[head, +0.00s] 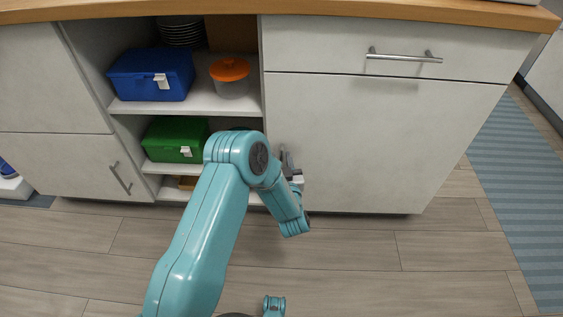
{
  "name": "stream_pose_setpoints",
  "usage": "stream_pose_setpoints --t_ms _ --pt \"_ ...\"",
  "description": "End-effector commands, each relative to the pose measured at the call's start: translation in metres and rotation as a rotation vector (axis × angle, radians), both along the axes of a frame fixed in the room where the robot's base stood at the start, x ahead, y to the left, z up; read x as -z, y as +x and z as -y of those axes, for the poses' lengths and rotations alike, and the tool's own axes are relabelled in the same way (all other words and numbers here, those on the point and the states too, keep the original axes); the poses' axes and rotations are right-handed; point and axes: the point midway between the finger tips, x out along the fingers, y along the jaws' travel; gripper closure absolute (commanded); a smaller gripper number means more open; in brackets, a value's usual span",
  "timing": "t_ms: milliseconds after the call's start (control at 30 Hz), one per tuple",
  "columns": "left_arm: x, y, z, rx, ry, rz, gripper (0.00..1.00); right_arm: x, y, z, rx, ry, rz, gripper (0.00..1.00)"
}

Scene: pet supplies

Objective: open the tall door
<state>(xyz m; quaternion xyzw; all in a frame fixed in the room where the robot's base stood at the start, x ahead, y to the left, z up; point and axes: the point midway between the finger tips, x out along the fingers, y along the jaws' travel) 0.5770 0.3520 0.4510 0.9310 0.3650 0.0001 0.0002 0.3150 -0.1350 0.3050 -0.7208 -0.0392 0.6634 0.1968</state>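The tall door (375,145) is the large pale panel below the drawer in the right part of the cabinet. It looks shut and flush with the cabinet front. No handle of it shows clearly; the area by its lower left edge is partly covered by my arm. My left gripper (289,163) is at that left edge, with its grey fingers in front of the door. I cannot tell whether the fingers are apart or closed on a handle. My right gripper does not show.
Above the door is a drawer (310,45) with a bar handle (403,56). Open shelves to the left hold a blue box (133,77), a green box (168,136) and an orange-lidded container (231,82). The wooden floor (350,260) before the door is clear. A blue rug (520,190) lies right.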

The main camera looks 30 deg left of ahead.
Motion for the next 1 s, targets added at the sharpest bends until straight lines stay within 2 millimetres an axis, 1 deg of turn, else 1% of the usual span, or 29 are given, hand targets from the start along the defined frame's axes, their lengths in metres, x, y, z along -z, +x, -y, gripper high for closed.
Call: stream_pose_setpoints --t_ms 100,333,367,400,433,467,800,1000 --pt "-0.0001 0.0041 -0.0041 0.0 0.001 0.0 0.67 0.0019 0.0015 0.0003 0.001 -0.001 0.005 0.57" --pt "-0.0006 0.0048 -0.0046 0.0 0.001 -0.001 0.67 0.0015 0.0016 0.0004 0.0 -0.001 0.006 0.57" --pt "-0.0005 0.0047 -0.0045 0.0 0.001 -0.001 0.7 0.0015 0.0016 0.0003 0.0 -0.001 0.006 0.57" --pt "-0.0005 0.0047 -0.0045 0.0 0.001 -0.001 0.83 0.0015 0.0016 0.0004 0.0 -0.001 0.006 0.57" --pt "-0.0005 0.0046 -0.0044 0.0 0.001 -0.001 0.93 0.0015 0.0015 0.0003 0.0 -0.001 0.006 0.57" --pt "-0.0005 0.0046 -0.0045 0.0 0.001 -0.001 1.0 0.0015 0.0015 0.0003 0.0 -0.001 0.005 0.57" --pt "-0.0004 0.0032 -0.0039 -0.004 0.001 -0.001 1.0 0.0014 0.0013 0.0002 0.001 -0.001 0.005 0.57" --pt "0.0 -0.0029 -0.0012 -0.023 -0.001 -0.002 1.0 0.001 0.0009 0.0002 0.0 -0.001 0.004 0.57"
